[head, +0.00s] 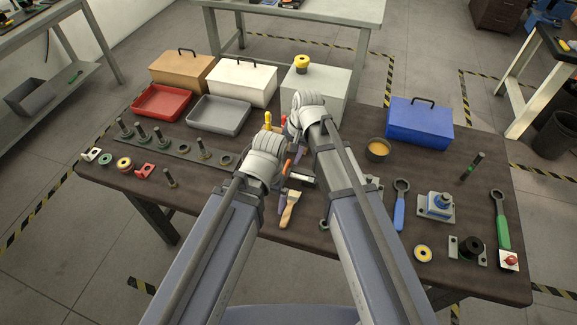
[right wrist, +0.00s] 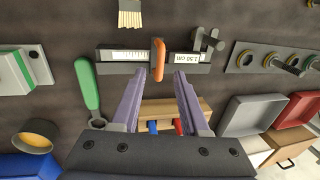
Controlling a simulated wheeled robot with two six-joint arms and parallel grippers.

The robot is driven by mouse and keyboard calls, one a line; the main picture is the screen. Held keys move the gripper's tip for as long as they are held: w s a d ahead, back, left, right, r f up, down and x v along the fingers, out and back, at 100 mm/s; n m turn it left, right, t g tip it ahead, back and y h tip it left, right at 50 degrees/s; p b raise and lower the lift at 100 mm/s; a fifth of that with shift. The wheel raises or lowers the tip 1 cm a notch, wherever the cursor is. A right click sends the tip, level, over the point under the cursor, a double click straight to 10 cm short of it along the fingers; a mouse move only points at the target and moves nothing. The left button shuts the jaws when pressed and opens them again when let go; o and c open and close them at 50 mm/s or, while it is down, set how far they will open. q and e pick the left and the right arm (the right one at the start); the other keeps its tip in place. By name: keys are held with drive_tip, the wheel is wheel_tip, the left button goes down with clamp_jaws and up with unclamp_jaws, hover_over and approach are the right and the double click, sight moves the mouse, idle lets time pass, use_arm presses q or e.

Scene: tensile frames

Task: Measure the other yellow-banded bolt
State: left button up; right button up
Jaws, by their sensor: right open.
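A measuring gauge (right wrist: 125,57) with a white scale, an orange upright piece (right wrist: 158,60) and a cm readout (right wrist: 188,58) lies ahead of my right gripper (right wrist: 160,98). The right gripper is open and empty, its purple fingers apart. In the head view the gauge (head: 300,181) is partly hidden by my arms.
A red tray (head: 162,103), a grey tray (head: 219,114) and lidded boxes stand along the back. A blue box (head: 419,124), a cup (head: 377,150), wrenches (head: 400,207) and small fixtures occupy the right. A brush (head: 290,209) lies near the front middle.

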sight(287, 164)
drive_tip(key=f, duration=0.1)
drive_tip(key=f+b, duration=0.2)
drive_tip(key=shift+w+a+f, duration=0.1)
drive_tip(key=shift+a, duration=0.2)
use_arm(q)
wheel_tip(287, 164, down, 3)
drive_tip(key=shift+f, duration=0.1)
use_arm(e)
drive_tip(key=shift+c, duration=0.2)
clamp_jaws()
drive_tip(key=shift+d, duration=0.1)
idle(0.7)
